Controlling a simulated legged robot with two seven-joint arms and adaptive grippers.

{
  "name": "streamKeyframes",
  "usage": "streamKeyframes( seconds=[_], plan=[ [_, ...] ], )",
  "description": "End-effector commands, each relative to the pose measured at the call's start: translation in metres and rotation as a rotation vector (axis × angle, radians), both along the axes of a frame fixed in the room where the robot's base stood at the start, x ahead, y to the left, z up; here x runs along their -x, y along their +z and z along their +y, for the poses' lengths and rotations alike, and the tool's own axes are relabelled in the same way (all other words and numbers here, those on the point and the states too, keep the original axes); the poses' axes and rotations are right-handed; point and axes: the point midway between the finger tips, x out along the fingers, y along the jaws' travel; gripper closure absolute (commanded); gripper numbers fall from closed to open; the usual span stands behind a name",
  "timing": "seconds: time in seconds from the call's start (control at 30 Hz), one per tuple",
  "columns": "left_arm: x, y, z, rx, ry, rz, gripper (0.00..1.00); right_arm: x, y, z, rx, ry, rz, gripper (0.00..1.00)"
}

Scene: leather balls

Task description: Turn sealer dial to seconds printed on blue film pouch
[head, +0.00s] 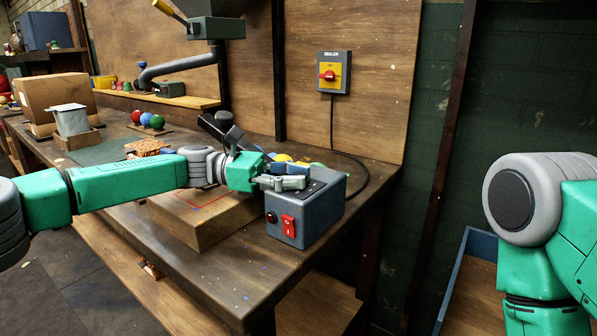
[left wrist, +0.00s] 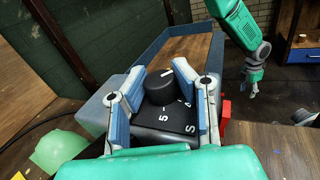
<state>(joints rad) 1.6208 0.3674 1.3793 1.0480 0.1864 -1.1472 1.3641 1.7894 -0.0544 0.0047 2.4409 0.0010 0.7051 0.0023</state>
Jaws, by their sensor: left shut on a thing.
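The blue-grey sealer box (head: 322,218) stands at the table's right front corner, with a red rocker switch (head: 288,225) on its front. On its black top is a round black dial (left wrist: 160,88) with a white pointer line; a "5" and an "S" show near it.
A pale packet (head: 72,120) stands in a small wooden holder at the table's left. Coloured balls (head: 146,119) sit farther back. A wooden block (head: 205,222) lies left of the sealer. A wall switch (head: 333,73) and cable are behind. A blue-sided crate (head: 468,285) is at right.

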Motion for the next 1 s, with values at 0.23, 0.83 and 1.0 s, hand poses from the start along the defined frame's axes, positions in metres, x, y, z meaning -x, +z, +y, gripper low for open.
streamKeyframes(
  seconds=[0.23, 0.83, 1.0],
  plan=[
    [-0.004, 0.0, 0.004, -0.001, 0.012, -0.002, 1.0, 0.0, 0.0, 0.0, 0.0, 0.0, 0.0, 0.6],
    [-0.003, 0.0, 0.007, -0.004, 0.006, -0.001, 0.53, 0.002, 0.001, 0.0, 0.0, 0.0, -0.003, 0.6],
    [-0.011, 0.0, 0.034, -0.003, 0.009, -0.002, 0.53, 0.002, 0.001, 0.0, 0.0, 0.0, -0.003, 0.6]
  ],
)
